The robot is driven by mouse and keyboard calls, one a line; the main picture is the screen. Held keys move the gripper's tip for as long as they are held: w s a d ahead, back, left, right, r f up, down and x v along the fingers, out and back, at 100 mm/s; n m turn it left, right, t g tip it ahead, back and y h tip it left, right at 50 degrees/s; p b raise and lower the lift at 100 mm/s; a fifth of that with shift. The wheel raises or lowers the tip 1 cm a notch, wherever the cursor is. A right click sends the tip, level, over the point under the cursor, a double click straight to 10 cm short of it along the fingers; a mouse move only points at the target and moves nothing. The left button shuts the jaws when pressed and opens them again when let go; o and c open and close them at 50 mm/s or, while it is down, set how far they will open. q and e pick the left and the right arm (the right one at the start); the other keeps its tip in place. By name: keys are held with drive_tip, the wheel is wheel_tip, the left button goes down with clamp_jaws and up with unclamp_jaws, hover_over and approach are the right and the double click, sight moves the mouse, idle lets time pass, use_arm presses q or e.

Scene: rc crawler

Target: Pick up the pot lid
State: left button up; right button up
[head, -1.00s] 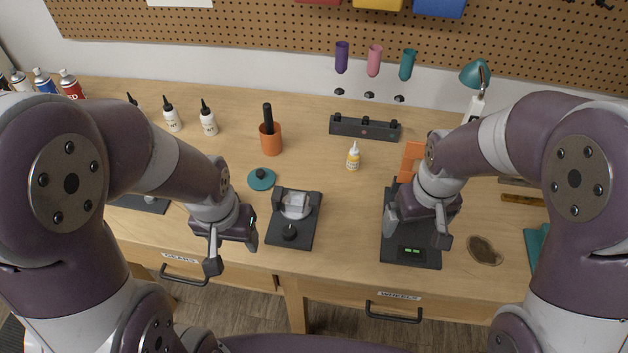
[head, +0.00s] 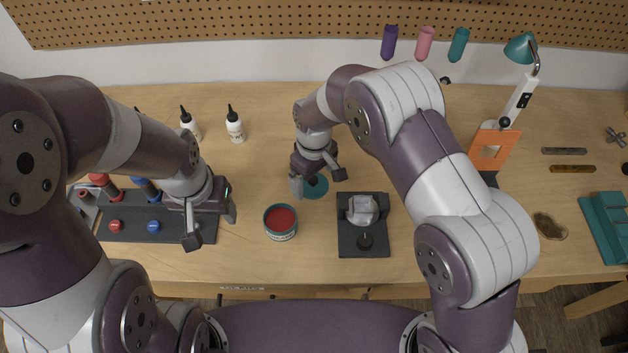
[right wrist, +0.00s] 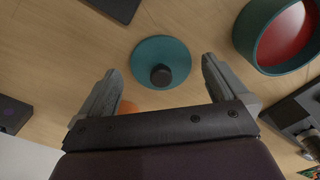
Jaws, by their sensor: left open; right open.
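The pot lid is a teal disc with a dark round knob; it lies on the table, partly hidden under my right gripper in the head view (head: 316,190). In the right wrist view the lid (right wrist: 160,60) lies flat, with its knob in line with the gap between my fingers. My right gripper (head: 318,186) is open and empty, its fingers on either side of the knob in the picture, not touching it. My left gripper (head: 210,228) is open and empty over a dark tray at the left. A teal pot with red contents (head: 281,221) stands left of and in front of the lid.
A dark stand with a clamped grey part (head: 363,222) is right of the pot. A dark tray (head: 130,229) with red and blue pieces lies at the left. White bottles (head: 235,127) stand behind. An orange frame (head: 492,148) and a lamp (head: 520,90) are at the right.

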drive_tip(key=shift+w+a+f, duration=0.15)
drive_tip(key=shift+a+f, duration=0.15)
drive_tip(key=shift+f, duration=0.4)
drive_tip(key=shift+d, duration=0.15)
drive_tip(key=shift+c, duration=0.9)
drive_tip(key=shift+d+r, duration=0.1)
drive_tip(key=c, duration=0.5)
drive_tip(key=shift+c, duration=1.3)
use_arm(q)
drive_tip(key=shift+w+a, duration=0.1)
drive_tip(key=shift+a, duration=0.1)
